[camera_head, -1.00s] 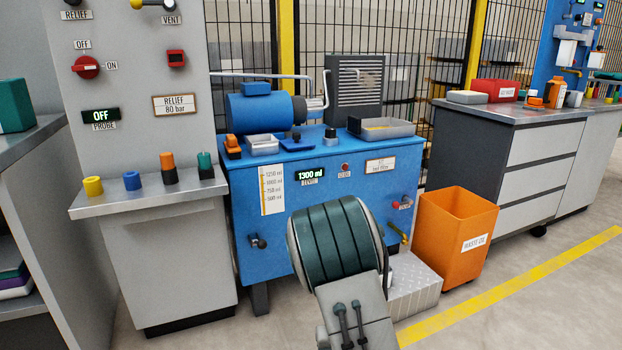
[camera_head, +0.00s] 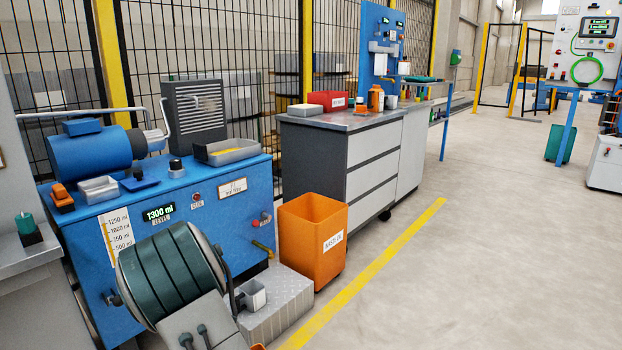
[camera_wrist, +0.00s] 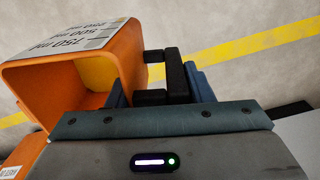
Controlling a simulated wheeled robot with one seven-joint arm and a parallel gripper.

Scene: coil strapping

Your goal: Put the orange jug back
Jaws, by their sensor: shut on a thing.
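The orange jug (camera_wrist: 22,85) is at the left of the wrist view, its open mouth toward the camera. Its white scale label (camera_wrist: 75,35) reads 750, 500 and 250 ml. A yellow patch shows inside; I cannot tell whether it is liquid. My gripper (camera_wrist: 158,97) is shut on the jug at its right side, with dark fingers; the exact grip is partly hidden. In the head view my arm's green-banded link hides the gripper, and only a sliver of orange shows at the bottom edge.
A blue oil unit (camera_head: 205,195) stands left, with a checker-plate step (camera_head: 280,305) before it. The orange waste-oil bin (camera_head: 305,240) stands beside it. A grey drawer bench (camera_head: 375,175) holds a red box (camera_head: 328,100) and an orange bottle (camera_head: 376,97). The floor right is clear.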

